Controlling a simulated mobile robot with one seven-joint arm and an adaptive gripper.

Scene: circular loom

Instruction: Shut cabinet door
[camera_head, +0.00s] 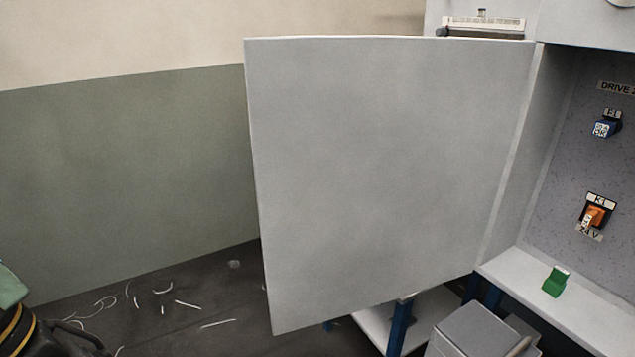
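The cabinet door (385,180) is a large flat grey panel in the head view. It stands wide open, swung out to the left from its hinge side at the cabinet's left edge. The cabinet (512,160) is at the right, with its inside exposed. On its speckled back panel are a blue component (605,127) and an orange component (596,214). A small green block (555,281) sits on the cabinet floor. My gripper is not in view.
A grey box (475,330) stands below the cabinet, near blue legs (399,328) and a white lower shelf (375,325). White scraps (187,305) lie on the dark floor. A black and yellow object (25,330) is at the lower left.

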